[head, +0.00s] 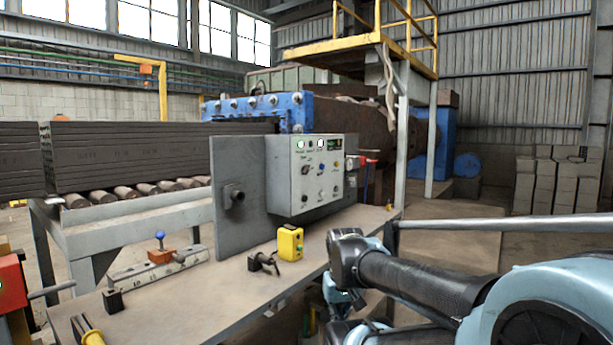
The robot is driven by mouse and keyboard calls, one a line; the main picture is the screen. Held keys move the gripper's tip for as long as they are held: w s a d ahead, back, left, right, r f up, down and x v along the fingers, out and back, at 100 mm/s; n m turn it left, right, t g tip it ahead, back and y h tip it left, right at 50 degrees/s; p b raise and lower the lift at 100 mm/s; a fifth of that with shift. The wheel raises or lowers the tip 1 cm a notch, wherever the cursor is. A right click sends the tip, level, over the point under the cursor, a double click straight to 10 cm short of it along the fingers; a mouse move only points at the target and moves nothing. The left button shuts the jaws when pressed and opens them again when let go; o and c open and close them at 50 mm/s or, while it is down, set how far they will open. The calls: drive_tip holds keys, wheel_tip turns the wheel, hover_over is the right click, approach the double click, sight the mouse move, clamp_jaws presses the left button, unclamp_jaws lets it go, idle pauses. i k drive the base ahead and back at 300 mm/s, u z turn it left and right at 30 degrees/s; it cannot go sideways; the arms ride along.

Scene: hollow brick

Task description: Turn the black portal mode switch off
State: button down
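A grey control panel box (318,176) stands on the bench, fixed against an upright grey plate. Its face carries rows of small lamps, buttons and knobs. A few dark knobs show, one at the lower left (305,196) and one on the right (335,190). The labels are too small to read, so I cannot tell which is the portal mode switch or how it is set. My arm (410,284) reaches in from the right, with its black and light-blue links below and right of the panel, apart from it. My gripper cannot be made out.
The bench (205,305) holds a yellow box (290,243), a small black device (263,263) and a lever block (160,257). A grey rail (510,222) runs behind my arm. Stacked dark bricks (130,155) lie on rollers at left. The space before the panel's face looks clear.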

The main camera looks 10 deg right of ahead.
sight(305, 170)
drive_tip(key=u, duration=0.45)
drive_tip(key=k, duration=1.5)
drive_tip(key=z, duration=0.7)
drive_tip(key=i, duration=1.05)
